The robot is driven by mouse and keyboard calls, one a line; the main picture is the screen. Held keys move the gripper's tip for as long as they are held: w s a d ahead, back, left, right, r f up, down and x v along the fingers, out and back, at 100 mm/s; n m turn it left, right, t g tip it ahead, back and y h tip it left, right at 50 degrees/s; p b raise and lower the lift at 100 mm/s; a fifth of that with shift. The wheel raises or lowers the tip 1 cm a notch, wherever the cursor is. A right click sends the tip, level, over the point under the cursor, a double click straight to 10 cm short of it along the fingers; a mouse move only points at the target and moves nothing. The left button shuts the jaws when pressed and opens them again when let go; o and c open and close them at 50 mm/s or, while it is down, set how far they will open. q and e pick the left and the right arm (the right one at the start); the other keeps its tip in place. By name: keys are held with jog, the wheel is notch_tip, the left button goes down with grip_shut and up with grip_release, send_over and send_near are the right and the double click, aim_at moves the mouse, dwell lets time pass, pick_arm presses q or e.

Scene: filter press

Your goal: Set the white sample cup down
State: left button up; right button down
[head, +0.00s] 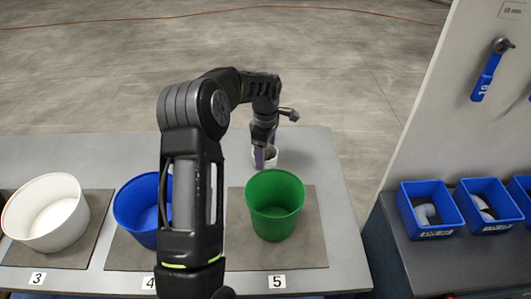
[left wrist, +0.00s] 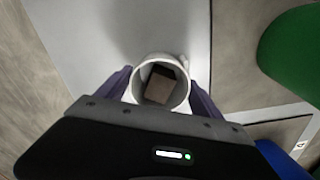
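The white sample cup (head: 272,160) is at the far edge area of the grey table, behind the green bucket, partly hidden by my left gripper (head: 264,156). In the left wrist view the cup (left wrist: 141,75) stands between the two purple fingers of my left gripper (left wrist: 160,96), which close against its sides. Its round mouth faces the camera, and a brown block-like piece shows inside. I cannot tell whether the cup's base touches the table. My right gripper is not in view.
The green bucket (head: 275,205) stands on the mat marked 5. A blue bucket (head: 138,208) and a white bucket (head: 47,213) stand to the left. Blue bins (head: 430,208) sit on a separate bench at right. The grey table (head: 318,165) is bare right of the cup.

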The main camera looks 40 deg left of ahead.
pick_arm(q)
jog(key=o, duration=0.3)
notch_tip(320, 180, up, 12)
jog(key=p, duration=0.7)
jog(key=shift+r+p, duration=0.2)
jog(key=shift+p, duration=0.2)
jog(key=shift+d+f, duration=0.1)
dwell(0.3)
